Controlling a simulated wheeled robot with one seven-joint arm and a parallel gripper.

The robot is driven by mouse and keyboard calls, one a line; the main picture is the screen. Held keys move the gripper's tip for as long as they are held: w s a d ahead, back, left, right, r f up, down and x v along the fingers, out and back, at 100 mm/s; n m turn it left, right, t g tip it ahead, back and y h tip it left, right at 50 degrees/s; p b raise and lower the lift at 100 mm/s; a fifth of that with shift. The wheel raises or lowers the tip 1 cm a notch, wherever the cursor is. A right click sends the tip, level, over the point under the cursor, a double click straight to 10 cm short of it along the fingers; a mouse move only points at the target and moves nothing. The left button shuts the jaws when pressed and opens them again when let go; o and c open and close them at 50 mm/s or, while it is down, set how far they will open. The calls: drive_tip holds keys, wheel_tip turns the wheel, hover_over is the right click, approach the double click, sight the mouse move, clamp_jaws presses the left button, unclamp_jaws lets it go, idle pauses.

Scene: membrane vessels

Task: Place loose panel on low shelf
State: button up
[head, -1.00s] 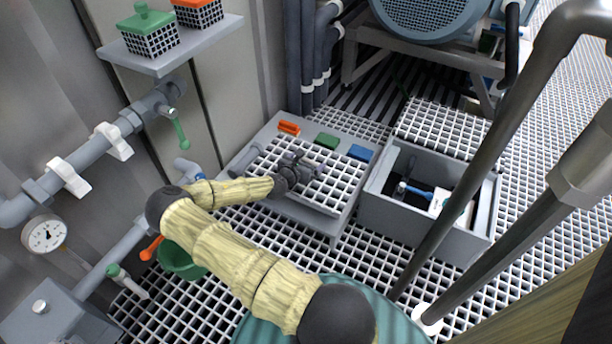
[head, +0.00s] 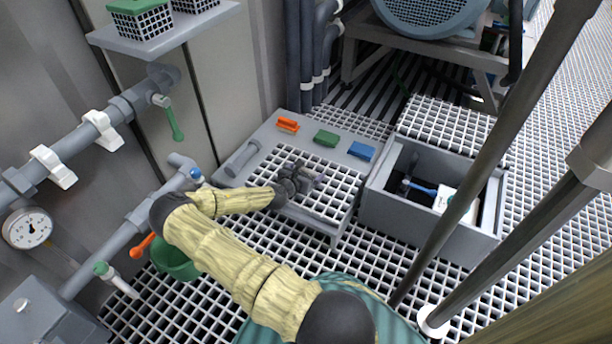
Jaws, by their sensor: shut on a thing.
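A square panel of white grating (head: 328,199) is over the grey low shelf (head: 268,135), covering much of its front and middle. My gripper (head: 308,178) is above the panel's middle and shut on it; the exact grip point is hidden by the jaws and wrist. The panel looks about level. I cannot tell whether it rests on the shelf or hangs just above it.
Orange (head: 288,125), green (head: 326,138) and blue (head: 361,150) blocks sit along the shelf's back. A grey cylinder (head: 242,158) lies at its left. An open grey bin (head: 405,215) stands right. Wall pipes (head: 125,108) run left; dark slanting poles (head: 485,160) cross the right.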

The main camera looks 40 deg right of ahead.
idle(0.3)
drive_tip(key=o, duration=1.3)
drive_tip(key=shift+o, duration=0.2)
drive_tip(key=shift+s+a+r+p, duration=0.15)
drive_tip(key=shift+a+r+p, duration=0.2)
drive_tip(key=shift+a+p, duration=0.1)
drive_tip(key=p+v, duration=0.5)
drive_tip(key=v, duration=0.5)
drive_tip(key=shift+s+a, duration=0.2)
drive_tip(key=shift+s+a+p, duration=0.1)
drive_tip(key=shift+a+p, duration=0.15)
drive_tip(key=shift+p, duration=0.05)
